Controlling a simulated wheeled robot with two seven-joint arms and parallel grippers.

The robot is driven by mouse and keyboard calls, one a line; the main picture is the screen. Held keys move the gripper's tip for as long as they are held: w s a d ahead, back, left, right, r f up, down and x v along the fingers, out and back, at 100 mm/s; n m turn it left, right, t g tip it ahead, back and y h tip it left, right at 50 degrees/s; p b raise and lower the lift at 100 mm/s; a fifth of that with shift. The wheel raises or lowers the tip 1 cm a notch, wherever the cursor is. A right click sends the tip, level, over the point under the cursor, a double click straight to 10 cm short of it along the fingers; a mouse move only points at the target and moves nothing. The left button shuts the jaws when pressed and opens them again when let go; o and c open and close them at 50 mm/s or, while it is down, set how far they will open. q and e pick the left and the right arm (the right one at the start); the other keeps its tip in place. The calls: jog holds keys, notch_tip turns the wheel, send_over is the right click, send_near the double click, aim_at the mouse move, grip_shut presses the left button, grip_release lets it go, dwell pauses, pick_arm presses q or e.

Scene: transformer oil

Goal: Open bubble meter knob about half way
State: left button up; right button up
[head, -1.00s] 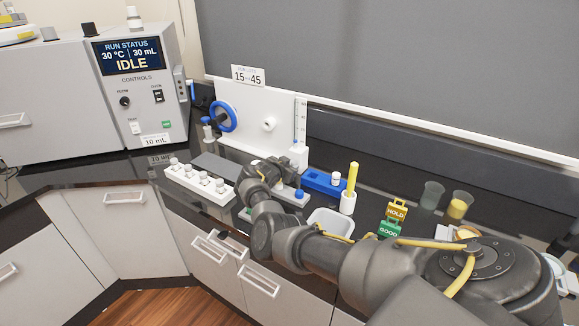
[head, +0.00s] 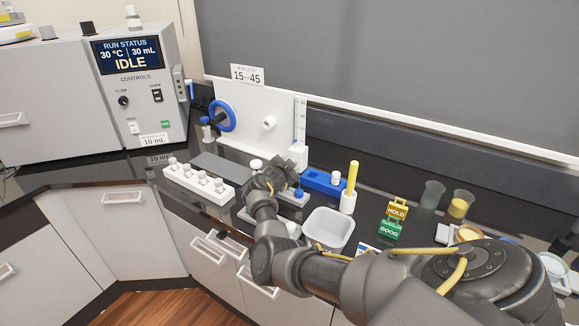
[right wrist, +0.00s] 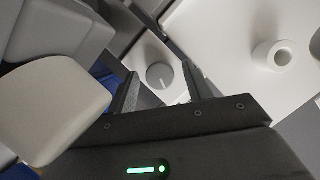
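The bubble meter appears to be the upright white scale (head: 300,118) with a white block (head: 298,155) at its foot, at the right end of the white panel. In the right wrist view, a round grey knob (right wrist: 160,75) with a pale line mark sits on a white surface. My right gripper (right wrist: 160,88) is open, its two dark fingers on either side of the knob in the picture. I cannot tell whether they touch it; the gap looks empty. In the head view, my right gripper (head: 280,178) is low in front of the panel, and the knob is hidden. My left gripper is not in view.
A white panel (head: 250,118) carries a blue handwheel (head: 222,116). A vial rack (head: 198,184), a blue holder (head: 322,183), a white cup (head: 348,202) and a white tray (head: 328,228) stand close around the arm. A pale rounded object (right wrist: 55,105) is close to the wrist camera.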

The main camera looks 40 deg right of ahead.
jog(key=shift+a, duration=0.15)
jog(key=b+v, duration=0.1)
jog(key=v, duration=0.9)
jog(key=shift+s+a, duration=0.15)
jog(key=shift+a, duration=0.15)
